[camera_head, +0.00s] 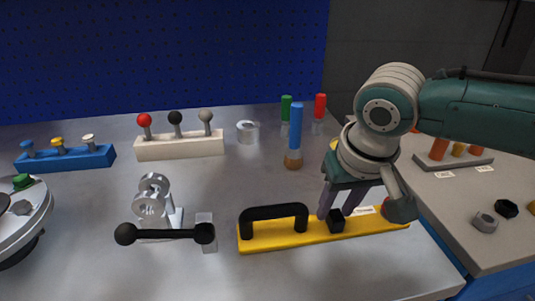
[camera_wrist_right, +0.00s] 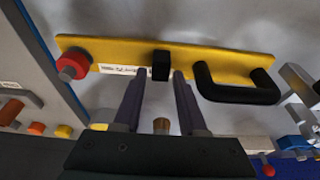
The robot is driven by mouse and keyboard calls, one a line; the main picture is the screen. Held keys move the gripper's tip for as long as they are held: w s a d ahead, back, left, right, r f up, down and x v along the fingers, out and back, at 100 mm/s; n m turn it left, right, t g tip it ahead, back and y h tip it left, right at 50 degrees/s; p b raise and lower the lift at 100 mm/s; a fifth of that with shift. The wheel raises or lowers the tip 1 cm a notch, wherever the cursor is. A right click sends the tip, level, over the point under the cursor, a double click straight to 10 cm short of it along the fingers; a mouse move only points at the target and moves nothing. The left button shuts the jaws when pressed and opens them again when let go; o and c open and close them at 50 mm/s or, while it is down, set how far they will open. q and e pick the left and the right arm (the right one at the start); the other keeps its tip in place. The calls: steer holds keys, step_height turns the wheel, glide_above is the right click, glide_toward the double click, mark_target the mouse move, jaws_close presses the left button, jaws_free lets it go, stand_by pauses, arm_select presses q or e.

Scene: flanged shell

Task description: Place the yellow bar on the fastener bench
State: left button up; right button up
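The yellow bar (camera_head: 330,241) lies on the grey table. It has a black arched handle (camera_head: 273,213), a small black block (camera_head: 337,221) near its middle and a white label. In the wrist view the bar (camera_wrist_right: 200,60) also shows a red knob with a grey top (camera_wrist_right: 73,65) at its left end. My right gripper (camera_head: 337,214) points down over the bar at the black block. Its two fingers are apart, one on each side of the block (camera_wrist_right: 161,65), with gaps visible. My left gripper is out of view. A bench surface (camera_head: 455,215) on the right carries nuts and fasteners.
A black double-ball bar (camera_head: 165,234) by a metal bracket (camera_head: 153,197) stands left of the handle. Blue (camera_head: 65,158) and white (camera_head: 180,146) peg racks stand behind. A blue-handled tool (camera_head: 295,135) stands upright behind the yellow bar. A round device (camera_head: 20,220) is far left.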

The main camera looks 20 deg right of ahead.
steer(key=shift+o, duration=1)
steer(key=shift+r, duration=0.2)
steer(key=d+p+v, duration=0.1)
steer(key=p+v, duration=0.3)
steer(key=v, duration=0.7)
steer(key=s+a+f+n+y, duration=0.3)
steer(key=s+a+n, duration=0.1)
steer(key=s+a, duration=0.65)
steer(key=s+d+h, duration=0.2)
steer(key=s+d, duration=0.2)
steer(key=s, duration=0.3)
steer(key=shift+s+n, duration=0.2)
steer(key=shift+n, duration=0.2)
